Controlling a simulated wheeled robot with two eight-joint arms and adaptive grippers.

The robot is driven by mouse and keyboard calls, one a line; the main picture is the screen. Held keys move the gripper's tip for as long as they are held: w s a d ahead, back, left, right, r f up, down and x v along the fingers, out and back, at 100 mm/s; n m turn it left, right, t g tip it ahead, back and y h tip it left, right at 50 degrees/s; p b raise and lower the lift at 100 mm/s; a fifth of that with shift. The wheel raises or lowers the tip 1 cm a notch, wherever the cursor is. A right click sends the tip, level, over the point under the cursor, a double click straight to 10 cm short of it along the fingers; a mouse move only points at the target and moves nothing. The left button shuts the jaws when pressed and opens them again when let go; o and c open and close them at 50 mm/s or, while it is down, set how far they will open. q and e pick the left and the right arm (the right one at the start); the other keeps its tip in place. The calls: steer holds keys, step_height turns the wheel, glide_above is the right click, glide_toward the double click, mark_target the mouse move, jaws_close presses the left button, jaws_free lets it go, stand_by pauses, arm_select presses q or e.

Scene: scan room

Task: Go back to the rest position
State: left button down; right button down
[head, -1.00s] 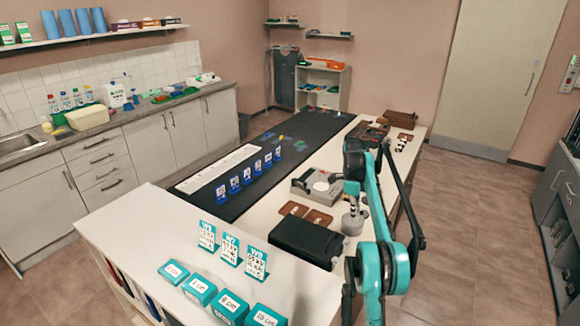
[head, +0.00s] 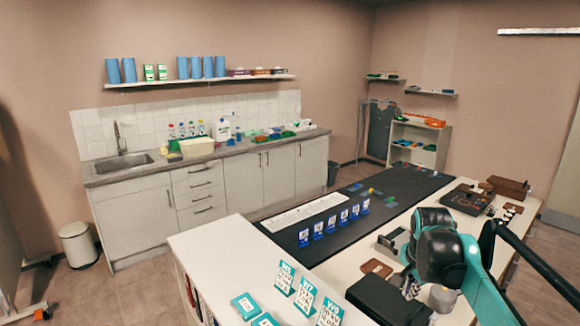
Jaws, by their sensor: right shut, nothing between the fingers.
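My right arm reaches in from the lower right of the head view, its teal and black links over the right part of the island counter (head: 345,258). My right gripper (head: 409,286) is small and partly hidden behind my arm. It is shut and empty, close to the black box (head: 385,300) and left of a grey round metal object (head: 441,298). I cannot tell whether it touches anything. My left gripper is not in view.
Blue card holders (head: 331,224) line the black mat (head: 385,205). Floor is free left of the counter, near a white bin (head: 78,244).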

steer(key=s+a+f+n+t, duration=0.1)
steer(key=s+a+f+n, duration=0.3)
steer(key=s, duration=0.3)
steer(key=s+a+f+n+t+b, duration=0.1)
steer(key=s+a+f+n, duration=0.3)
steer(key=s, duration=0.3)
steer(key=s+a+f+n+t+y+b, duration=0.1)
steer(key=s+a+f+n, duration=0.3)
steer(key=s, duration=0.3)
steer(key=shift+s+f+n+t, duration=0.25)
steer(key=shift+f+n+t, duration=0.15)
steer(key=shift+n, duration=0.4)
